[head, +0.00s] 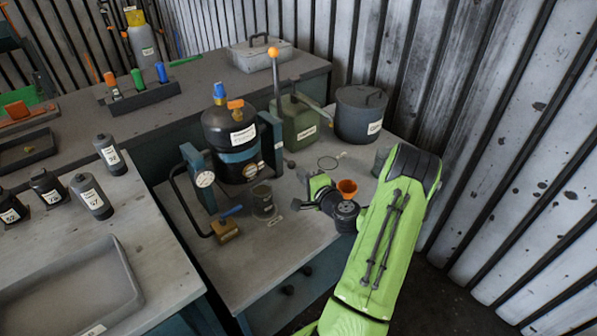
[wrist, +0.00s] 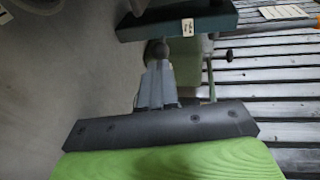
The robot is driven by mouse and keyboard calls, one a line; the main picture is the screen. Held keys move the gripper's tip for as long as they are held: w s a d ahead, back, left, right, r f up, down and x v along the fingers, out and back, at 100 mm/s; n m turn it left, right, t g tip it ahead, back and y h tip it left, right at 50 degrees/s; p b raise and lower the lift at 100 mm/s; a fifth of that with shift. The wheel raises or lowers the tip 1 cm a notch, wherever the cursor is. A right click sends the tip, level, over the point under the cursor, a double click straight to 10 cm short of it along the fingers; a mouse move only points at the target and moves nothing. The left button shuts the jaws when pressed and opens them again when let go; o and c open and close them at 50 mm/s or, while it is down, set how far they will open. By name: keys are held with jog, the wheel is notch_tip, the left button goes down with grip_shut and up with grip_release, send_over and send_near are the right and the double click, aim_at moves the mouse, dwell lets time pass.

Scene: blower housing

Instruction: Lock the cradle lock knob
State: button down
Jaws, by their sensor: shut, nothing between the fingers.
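The black tank (head: 230,135) stands upright in a blue-teal cradle (head: 270,150). A small dark round knob (head: 291,163) sticks out from the cradle's right post. In the wrist view the knob (wrist: 158,50) shows just beyond my fingertips, below the teal cradle post (wrist: 178,22) with its white label. My gripper (head: 304,175) is to the right of the knob and points at it. Its grey fingers (wrist: 158,80) are shut with nothing between them. The tips are at or very near the knob; I cannot tell whether they touch. The lock's setting is not readable.
A glass beaker (head: 264,201) and a brass padlock-like block (head: 226,231) are in front of the cradle.

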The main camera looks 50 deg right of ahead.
aim_at(291, 165)
jog(key=shift+x, duration=1.75)
jog(key=shift+w+d+r+p, duration=0.15)
jog(key=shift+w+p, duration=0.3)
jog(key=shift+w, duration=0.75)
jog(key=shift+s, duration=0.1)
